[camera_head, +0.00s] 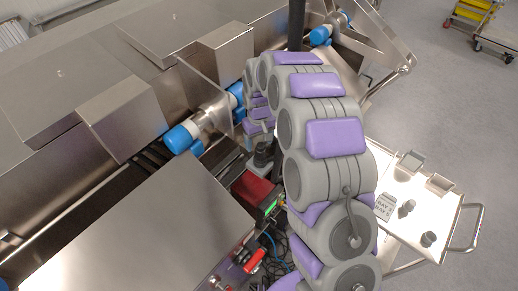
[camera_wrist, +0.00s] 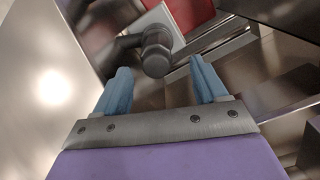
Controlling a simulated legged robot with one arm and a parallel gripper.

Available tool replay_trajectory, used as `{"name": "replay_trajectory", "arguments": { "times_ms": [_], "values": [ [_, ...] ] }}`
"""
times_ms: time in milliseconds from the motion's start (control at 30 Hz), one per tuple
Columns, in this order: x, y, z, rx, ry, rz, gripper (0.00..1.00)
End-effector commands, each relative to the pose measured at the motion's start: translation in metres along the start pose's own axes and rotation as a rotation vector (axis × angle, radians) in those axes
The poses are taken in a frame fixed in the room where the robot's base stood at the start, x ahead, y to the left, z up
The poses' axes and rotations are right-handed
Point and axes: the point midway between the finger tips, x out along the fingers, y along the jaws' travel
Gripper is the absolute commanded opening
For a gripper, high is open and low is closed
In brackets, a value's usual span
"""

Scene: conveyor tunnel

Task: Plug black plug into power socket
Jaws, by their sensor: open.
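My gripper (camera_wrist: 160,85) is open and empty in the wrist view, with its two blue fingers apart. A dark rounded piece (camera_wrist: 157,52) with a short arm to its left lies just beyond the fingertips, between their lines. It may be the black plug, but I cannot tell for certain. It does not appear gripped. In the head view a small black upright piece (camera_head: 263,154) stands near the far end of my arm, beside a red box (camera_head: 256,188). My gripper is mostly hidden there behind my arm. I cannot make out the power socket clearly.
A steel conveyor (camera_head: 165,60) with blue-ended rollers (camera_head: 179,139) runs along the left. A steel cover (camera_head: 165,228) fills the lower left. Cables (camera_head: 283,248) and a red-handled part (camera_head: 255,261) lie near the bottom. A white trolley (camera_head: 452,212) with dark knobs stands right; the floor at upper right is mostly clear.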

Motion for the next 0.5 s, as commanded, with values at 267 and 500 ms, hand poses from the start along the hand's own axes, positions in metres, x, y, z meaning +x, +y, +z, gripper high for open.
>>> {"name": "replay_trajectory", "arguments": {
  "times_ms": [267, 500],
  "values": [
    [-0.069, 0.005, 0.004, -0.001, 0.017, 0.003, 0.76],
    [-0.110, 0.000, 0.005, -0.001, 0.016, 0.006, 0.76]
  ]
}}
